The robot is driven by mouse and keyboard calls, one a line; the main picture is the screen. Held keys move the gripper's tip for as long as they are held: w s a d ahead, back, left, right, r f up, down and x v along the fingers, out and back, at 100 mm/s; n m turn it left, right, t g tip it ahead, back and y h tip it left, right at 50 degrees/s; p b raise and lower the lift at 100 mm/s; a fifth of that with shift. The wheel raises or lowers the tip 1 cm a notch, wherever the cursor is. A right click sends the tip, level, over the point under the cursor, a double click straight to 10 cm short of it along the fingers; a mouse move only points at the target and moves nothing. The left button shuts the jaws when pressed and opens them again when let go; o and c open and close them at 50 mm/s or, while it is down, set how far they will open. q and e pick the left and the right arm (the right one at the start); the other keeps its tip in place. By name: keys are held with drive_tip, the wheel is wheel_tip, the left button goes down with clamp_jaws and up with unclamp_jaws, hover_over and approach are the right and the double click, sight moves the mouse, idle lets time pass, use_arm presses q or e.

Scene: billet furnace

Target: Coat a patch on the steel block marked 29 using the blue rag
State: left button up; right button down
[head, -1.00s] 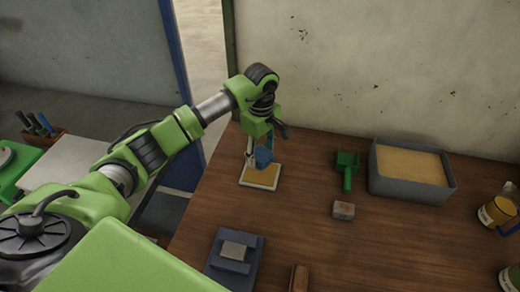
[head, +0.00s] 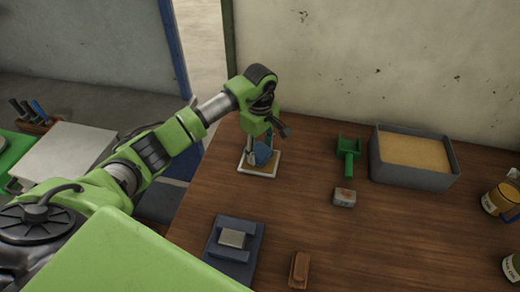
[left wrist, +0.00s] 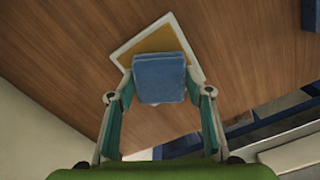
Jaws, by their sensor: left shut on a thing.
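My left gripper (head: 259,151) is shut on the blue rag (head: 264,156) and points down at the back left of the wooden table. The folded rag (left wrist: 160,78) shows between the fingers in the left wrist view. It is over a white-rimmed shallow tray (head: 244,170) with a tan inside; I cannot tell whether they touch. A grey steel block (head: 232,238) sits in a blue fixture at the front. Another small grey block with a reddish top mark (head: 344,198) lies mid-table. No number 29 is legible on either. My right gripper is not in view.
A green scoop (head: 349,156) and a grey bin of sand-coloured material (head: 412,178) stand at the back. A brown piece (head: 299,268) lies at the front. Cans (head: 498,201) stand far right.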

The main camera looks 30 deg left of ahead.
sight(260, 151)
use_arm(q)
drive_tip(key=shift+f+b, duration=0.45)
idle(0.6)
drive_tip(key=shift+f, duration=0.1)
idle(1.6)
drive_tip(key=shift+r, duration=0.85)
drive_tip(key=shift+r+p, duration=1.55)
drive_tip(key=shift+r, duration=1.15)
